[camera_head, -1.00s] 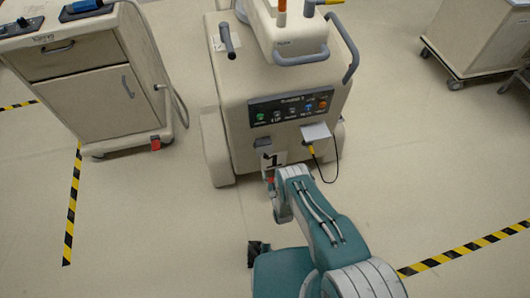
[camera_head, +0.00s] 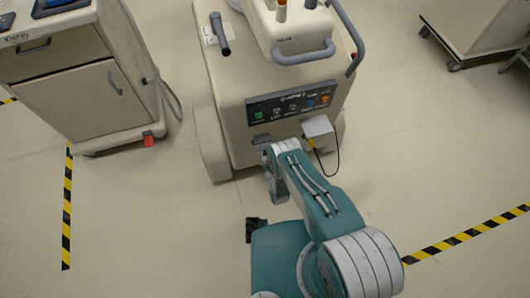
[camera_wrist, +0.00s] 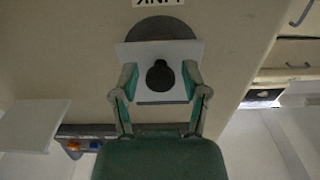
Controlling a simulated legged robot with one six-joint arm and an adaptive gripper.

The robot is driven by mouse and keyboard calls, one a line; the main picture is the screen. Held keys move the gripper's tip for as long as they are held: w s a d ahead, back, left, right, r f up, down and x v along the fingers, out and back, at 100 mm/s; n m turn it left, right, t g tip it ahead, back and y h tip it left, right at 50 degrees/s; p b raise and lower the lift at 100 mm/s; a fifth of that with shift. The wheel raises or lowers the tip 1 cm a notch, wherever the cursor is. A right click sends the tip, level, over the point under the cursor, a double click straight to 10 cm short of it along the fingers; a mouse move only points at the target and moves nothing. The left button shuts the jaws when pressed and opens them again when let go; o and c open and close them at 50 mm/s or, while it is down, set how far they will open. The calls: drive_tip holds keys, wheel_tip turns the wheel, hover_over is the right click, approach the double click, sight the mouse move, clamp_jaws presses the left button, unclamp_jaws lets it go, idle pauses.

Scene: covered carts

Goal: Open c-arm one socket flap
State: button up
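The c-arm unit (camera_head: 225,105) is a beige wheeled body with a dark button panel (camera_head: 290,103) on its front. A small grey flap-like piece (camera_head: 261,140) sits below the panel's left part, partly beside my arm. In the wrist view, a white plate (camera_wrist: 132,52) with a dark round knob or opening (camera_wrist: 160,75) and a dark grey rounded piece (camera_wrist: 160,27) lies ahead. My gripper (camera_wrist: 159,72) is open, its two green fingers on either side of the dark round part. I cannot tell whether they touch the plate. Its tips are hidden in the head view.
A white box (camera_head: 318,126) with a cable hangs on the unit's front right; it shows at left in the wrist view (camera_wrist: 35,125). A beige drawer cart (camera_head: 85,85) stands at left, another cart (camera_head: 475,30) at upper right. Striped floor tape (camera_head: 465,235) marks open floor.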

clamp_jaws()
